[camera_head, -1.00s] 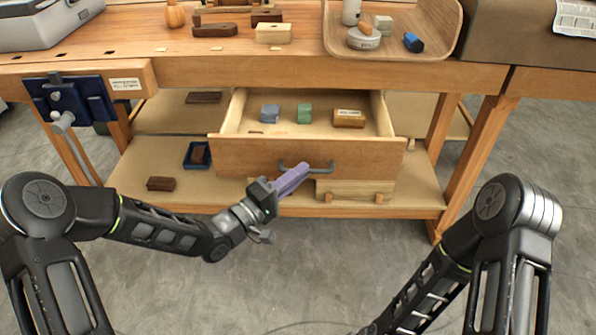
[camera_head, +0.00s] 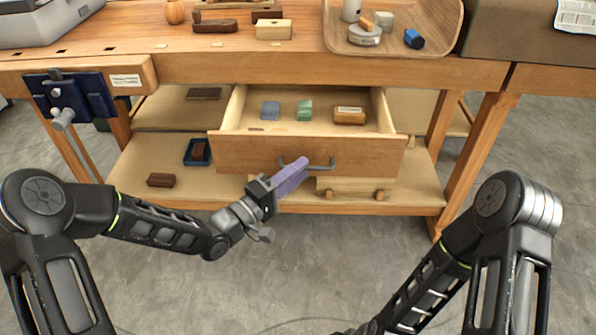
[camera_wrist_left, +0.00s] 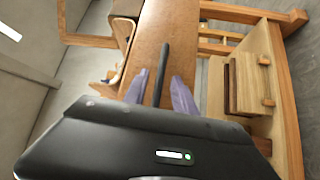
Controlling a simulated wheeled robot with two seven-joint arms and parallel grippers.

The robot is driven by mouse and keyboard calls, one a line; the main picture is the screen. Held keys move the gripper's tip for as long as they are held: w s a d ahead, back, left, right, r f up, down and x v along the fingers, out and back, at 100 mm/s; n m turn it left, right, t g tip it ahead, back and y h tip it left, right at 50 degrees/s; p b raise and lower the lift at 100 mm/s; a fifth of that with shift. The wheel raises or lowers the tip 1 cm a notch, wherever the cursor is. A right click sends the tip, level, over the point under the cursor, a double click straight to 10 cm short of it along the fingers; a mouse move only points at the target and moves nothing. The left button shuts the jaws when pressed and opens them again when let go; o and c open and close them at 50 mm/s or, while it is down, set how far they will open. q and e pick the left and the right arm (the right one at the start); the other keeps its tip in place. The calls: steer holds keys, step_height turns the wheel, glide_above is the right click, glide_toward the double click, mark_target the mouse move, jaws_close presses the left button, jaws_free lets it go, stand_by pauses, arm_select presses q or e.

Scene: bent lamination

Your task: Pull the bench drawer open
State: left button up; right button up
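The bench drawer (camera_head: 240,152) stands pulled out from under the benchtop, its inside showing. Its dark bar handle (camera_head: 321,168) is on the wooden front; the handle also shows in the left wrist view (camera_wrist_left: 164,62). My left gripper (camera_head: 294,171), with purple fingers, is at the left part of the handle. In the left wrist view the fingers (camera_wrist_left: 160,90) are spread, one on each side of the handle, with gaps visible. My right arm runs down to the bottom edge, and its gripper is out of the picture.
The drawer holds a blue-grey block (camera_head: 270,110), a green block (camera_head: 305,110) and a brown box (camera_head: 349,116). A lower shelf (camera_head: 130,175) carries a wooden piece (camera_head: 352,188) below the drawer. A blue vise (camera_head: 80,98) is at left. The floor in front is clear.

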arm_select(q)
steer(key=v, duration=0.7)
steer(key=shift+s+a+p, duration=0.15)
steer(key=shift+s+p, duration=0.05)
steer(key=shift+p, duration=0.2)
steer(key=shift+f, duration=0.1)
steer(key=s+a+f+m+g+y, duration=0.15)
steer(key=f+y, duration=0.25)
steer(key=f, duration=0.5)
steer(key=s+a+f+m+g+y, duration=0.1)
steer(key=a+f+g+y, duration=0.15)
steer(key=f, duration=0.55)
steer(key=s+d+f+m+g+y, duration=0.15)
steer(key=s+f+g, duration=0.25)
steer(key=s+f, duration=0.5)
steer(key=s+d+f+m+g+y, duration=0.15)
steer(key=s+f+g, duration=0.4)
steer(key=s, duration=0.75)
step_height(320, 180, up, 19)
steer(key=d+p, duration=0.1)
steer(key=p, duration=1.8)
steer(key=shift+s+t, duration=0.35)
